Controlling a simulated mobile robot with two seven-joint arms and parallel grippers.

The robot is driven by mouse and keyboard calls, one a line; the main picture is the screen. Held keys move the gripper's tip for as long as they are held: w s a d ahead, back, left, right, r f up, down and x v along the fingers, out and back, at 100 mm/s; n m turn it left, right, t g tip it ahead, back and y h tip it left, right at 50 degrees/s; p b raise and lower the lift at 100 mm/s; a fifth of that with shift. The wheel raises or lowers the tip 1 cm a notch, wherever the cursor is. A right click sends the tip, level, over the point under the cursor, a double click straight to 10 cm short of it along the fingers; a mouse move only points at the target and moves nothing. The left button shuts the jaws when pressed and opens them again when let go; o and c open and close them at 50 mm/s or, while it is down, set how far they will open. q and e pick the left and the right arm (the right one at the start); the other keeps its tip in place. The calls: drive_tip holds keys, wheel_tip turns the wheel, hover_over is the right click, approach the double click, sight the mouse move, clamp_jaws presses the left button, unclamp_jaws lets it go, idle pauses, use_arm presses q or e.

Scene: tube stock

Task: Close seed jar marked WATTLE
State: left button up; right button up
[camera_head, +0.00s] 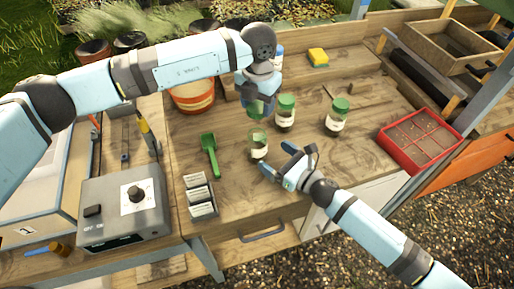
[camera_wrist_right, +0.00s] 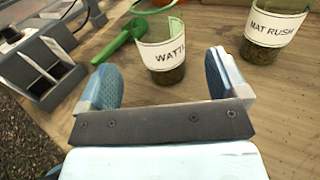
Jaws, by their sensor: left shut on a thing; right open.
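The WATTLE jar (camera_head: 259,149) is clear glass with a white label and stands upright on the bench. In the right wrist view the jar (camera_wrist_right: 163,62) has dark seed at the bottom, and its label reads "WATTL", the last letter not visible. My left gripper (camera_head: 256,98) is shut on a green lid (camera_head: 256,110) and holds it above the jar. Part of a green rim (camera_wrist_right: 153,7) shows at the jar's top in the right wrist view. My right gripper (camera_head: 279,159) is open beside the jar; its fingers (camera_wrist_right: 163,80) are apart with nothing between them, just short of the jar.
A green scoop (camera_head: 209,150) and a packet holder (camera_head: 200,199) lie left. A red tray (camera_head: 384,146) stands right.

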sight(265, 149)
drive_tip(key=x, duration=0.7)
drive_tip(key=shift+w+a, duration=0.1)
drive_tip(key=shift+a, duration=0.1)
drive_tip(key=c, duration=1.4)
use_arm(q)
drive_tip(key=shift+f, duration=2.45)
use_arm(e)
drive_tip(key=shift+o, duration=0.2)
